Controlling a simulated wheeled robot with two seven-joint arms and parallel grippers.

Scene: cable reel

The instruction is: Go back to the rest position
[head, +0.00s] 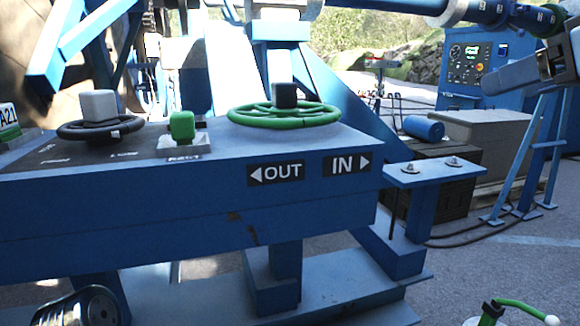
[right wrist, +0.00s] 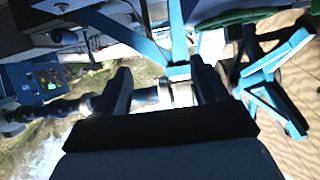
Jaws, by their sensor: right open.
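My right gripper (head: 515,74) shows at the upper right edge of the head view, a grey finger pointing left, apart from the control console. In the right wrist view its two dark fingers (right wrist: 163,84) stand wide apart, open, with nothing held between them. My left gripper is not recognisable in the head view. The blue console (head: 200,215) carries a green handwheel (head: 285,116), a black handwheel (head: 99,128) and a green knob (head: 182,125). OUT and IN labels are on its front.
A blue bracket (head: 433,172) juts out right of the console. A blue drum (head: 424,128), a crate and an electrical cabinet (head: 467,62) stand behind. A green-handled lever (head: 515,306) is at the bottom right. Grey ground at the right is mostly clear, with cables.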

